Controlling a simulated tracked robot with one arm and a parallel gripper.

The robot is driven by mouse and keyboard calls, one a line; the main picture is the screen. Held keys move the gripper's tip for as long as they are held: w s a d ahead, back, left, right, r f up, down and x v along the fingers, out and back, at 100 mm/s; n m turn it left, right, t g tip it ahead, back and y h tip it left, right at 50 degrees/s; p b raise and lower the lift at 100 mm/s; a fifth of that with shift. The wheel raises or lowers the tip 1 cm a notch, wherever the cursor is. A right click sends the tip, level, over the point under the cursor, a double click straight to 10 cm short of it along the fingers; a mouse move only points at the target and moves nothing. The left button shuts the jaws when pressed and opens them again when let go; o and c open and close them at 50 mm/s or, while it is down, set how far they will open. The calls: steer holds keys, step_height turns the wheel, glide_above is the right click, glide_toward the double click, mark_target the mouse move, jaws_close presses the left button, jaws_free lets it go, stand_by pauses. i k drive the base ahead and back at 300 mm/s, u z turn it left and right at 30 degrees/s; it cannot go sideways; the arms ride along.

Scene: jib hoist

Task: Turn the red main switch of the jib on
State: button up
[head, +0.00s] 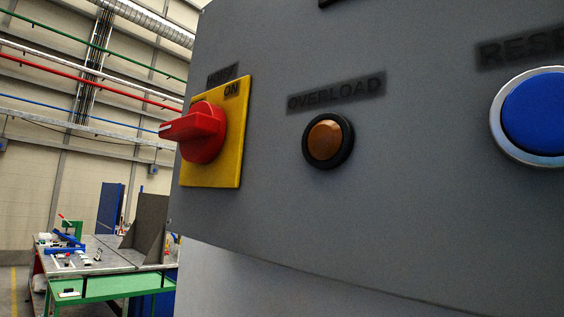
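The red main switch (198,133) is a rotary knob on a square yellow plate (227,171) at the left end of a grey control box (390,200). Its handle points to the left, roughly level, with a pale mark at its tip. The word ON stands at the plate's upper right, away from the handle's tip. Another label on the plate's left is mostly hidden behind the knob. My gripper is not in view, and nothing touches the switch.
An amber OVERLOAD lamp (327,141) in a black ring is right of the switch. A large blue RESET button (536,112) is at the right edge. The space left of the box is open. A green-framed workbench (110,285) with tools stands far behind.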

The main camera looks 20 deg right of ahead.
mark_target(200, 134)
steer(key=z, duration=0.05)
steer(key=k, duration=1.55)
steer(key=u, duration=0.9)
steer(key=i, duration=2.1)
steer(key=z, duration=1.2)
